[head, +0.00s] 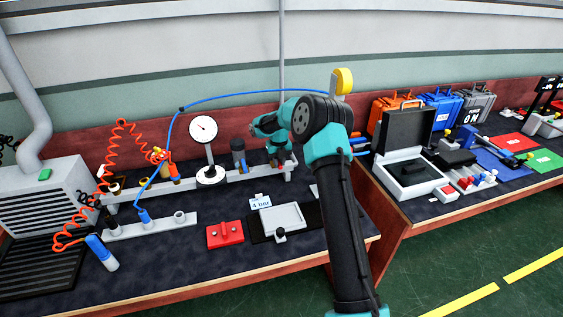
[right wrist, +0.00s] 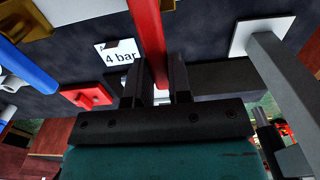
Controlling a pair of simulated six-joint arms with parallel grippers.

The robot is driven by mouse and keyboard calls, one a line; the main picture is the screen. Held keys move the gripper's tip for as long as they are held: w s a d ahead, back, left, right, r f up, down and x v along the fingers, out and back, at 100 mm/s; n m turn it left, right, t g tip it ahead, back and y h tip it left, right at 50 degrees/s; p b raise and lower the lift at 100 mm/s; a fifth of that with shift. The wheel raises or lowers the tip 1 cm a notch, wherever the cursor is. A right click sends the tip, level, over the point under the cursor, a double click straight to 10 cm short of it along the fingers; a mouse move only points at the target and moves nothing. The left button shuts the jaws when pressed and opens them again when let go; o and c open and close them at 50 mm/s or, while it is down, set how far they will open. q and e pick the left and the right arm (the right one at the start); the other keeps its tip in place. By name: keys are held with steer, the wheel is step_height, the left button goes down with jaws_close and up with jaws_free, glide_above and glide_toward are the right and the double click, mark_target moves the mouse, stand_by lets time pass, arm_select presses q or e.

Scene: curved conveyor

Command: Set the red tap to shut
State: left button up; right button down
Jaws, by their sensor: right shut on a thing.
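The red tap shows in the right wrist view as a long red lever (right wrist: 146,35). Its far end runs out of the top of that picture. My right gripper (right wrist: 157,84) is shut on the lever, with one dark finger on each side. In the head view my right wrist and arm cover the tap, at the right part of the grey pipe rail (head: 240,176). My left gripper is in neither view.
A white dial gauge (head: 204,130) stands left of my right gripper. A "4 bar" card (head: 261,202), a red block (head: 225,234) and a light tray (head: 283,219) lie in front. A blue hose (head: 240,94) arches behind. An open case (head: 408,178) stands on the right bench.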

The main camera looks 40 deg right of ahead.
steer(key=c, duration=1)
jaws_free()
steer(key=shift+c, duration=0.2)
steer(key=shift+r, duration=0.1)
step_height(320, 180, up, 17)
steer(key=shift+r, duration=0.15)
